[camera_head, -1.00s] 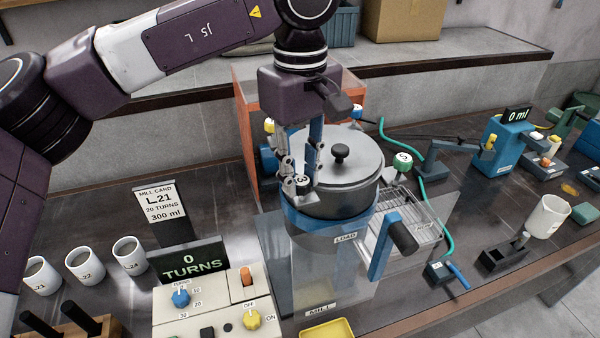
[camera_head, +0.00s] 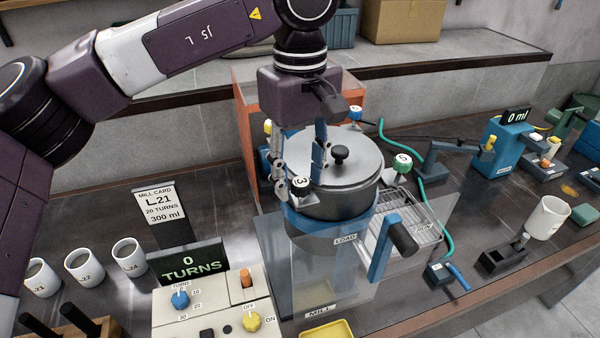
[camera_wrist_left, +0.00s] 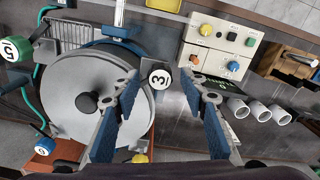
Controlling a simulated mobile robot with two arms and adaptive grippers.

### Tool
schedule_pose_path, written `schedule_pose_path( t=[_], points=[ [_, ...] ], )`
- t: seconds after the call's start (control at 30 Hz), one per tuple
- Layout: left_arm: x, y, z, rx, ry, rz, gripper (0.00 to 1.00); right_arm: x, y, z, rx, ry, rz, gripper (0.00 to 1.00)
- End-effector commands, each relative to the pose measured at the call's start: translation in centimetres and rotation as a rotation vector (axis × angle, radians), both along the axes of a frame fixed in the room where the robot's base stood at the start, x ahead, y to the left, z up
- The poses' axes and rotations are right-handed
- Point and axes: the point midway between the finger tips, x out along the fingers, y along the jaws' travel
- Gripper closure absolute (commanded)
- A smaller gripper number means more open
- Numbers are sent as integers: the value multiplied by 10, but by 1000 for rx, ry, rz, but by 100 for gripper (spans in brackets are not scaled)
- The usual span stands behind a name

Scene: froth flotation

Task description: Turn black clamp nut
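The black clamp nut (camera_head: 301,184) has a white top marked 3 and a dark rim. It sits at the front left edge of the round grey lid (camera_head: 350,182) of the mill. In the left wrist view the nut (camera_wrist_left: 160,77) shows in the gap between the fingertips. My left gripper (camera_head: 298,178) points down over it, open, with one finger on each side. The fingers look apart from the nut, though contact low down cannot be judged. My right gripper is in neither view.
Other clamp nuts stand around the lid: green (camera_head: 403,160), blue (camera_head: 355,113) and a yellow one behind. A black knob (camera_head: 340,152) rises mid-lid. A crank handle (camera_head: 402,236) juts out in front. The control box (camera_head: 215,305) and white cups (camera_head: 84,265) stand left.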

Motion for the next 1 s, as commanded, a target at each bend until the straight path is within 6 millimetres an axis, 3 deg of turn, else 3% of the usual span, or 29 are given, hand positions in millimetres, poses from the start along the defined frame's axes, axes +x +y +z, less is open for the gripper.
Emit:
schedule_pose_path(
  t=[0.27, 0.7, 1.0],
  points=[
    [0, 0, 13, -1, -1, 1, 60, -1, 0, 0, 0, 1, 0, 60],
    [0, -1, 102, 0, -2, 2, 60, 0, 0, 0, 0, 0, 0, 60],
    [0, 0, 120, 0, 0, 0, 60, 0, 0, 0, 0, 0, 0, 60]
  ],
)
